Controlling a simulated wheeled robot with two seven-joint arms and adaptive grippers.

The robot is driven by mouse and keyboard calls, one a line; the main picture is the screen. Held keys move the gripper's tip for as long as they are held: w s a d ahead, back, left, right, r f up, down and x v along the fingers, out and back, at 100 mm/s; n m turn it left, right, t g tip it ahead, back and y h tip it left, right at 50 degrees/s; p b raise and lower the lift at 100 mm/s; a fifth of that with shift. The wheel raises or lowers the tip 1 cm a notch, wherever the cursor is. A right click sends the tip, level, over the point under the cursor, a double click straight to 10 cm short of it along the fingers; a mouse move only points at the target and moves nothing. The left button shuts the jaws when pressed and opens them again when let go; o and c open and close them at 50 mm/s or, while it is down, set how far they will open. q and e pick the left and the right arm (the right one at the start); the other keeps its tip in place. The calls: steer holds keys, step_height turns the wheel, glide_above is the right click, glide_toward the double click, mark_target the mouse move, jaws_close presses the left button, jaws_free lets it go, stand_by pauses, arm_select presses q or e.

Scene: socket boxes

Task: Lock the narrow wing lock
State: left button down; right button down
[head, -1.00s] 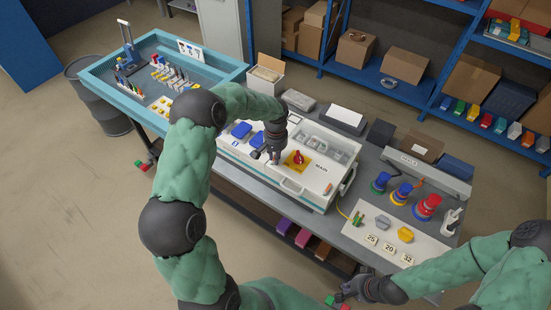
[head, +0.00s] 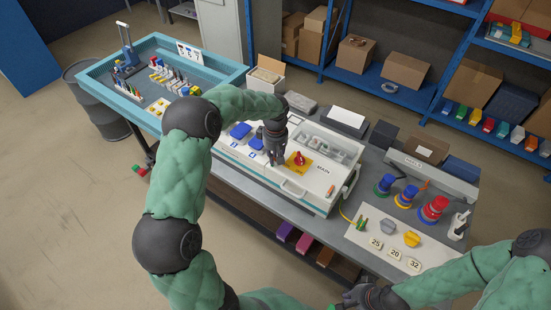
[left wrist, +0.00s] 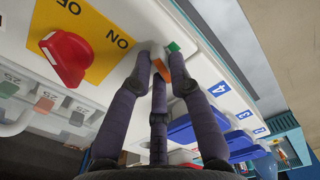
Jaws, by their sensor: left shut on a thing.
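My left gripper (head: 275,160) points down at the white panel box (head: 318,198), just left of the red rotary switch (head: 299,158) on its yellow plate. In the left wrist view, the left fingertips (left wrist: 160,62) close around a small pale piece with an orange mark (left wrist: 161,68), likely the narrow wing lock. A green mark (left wrist: 173,47) shows on the panel beside it. The fingers hide most of the piece, so its turn angle is unclear. The red switch also shows in the left wrist view (left wrist: 66,57). My right gripper (head: 352,299) is at the bottom edge, partly cut off.
Blue numbered covers (head: 240,130) lie left of the left gripper. Coloured round plugs (head: 435,209) stand on the bench at right. A light blue tray (head: 88,78) holds tools at far left. Blue shelves (head: 385,90) stand behind.

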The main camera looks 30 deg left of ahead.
arm_select(q)
steer(key=shift+n+b, duration=0.4)
steer(key=shift+n, duration=1.3)
steer(key=c, duration=1.1)
jaws_free()
steer(key=shift+c, duration=0.2)
steer(key=shift+r, duration=0.1)
step_height(320, 180, up, 12)
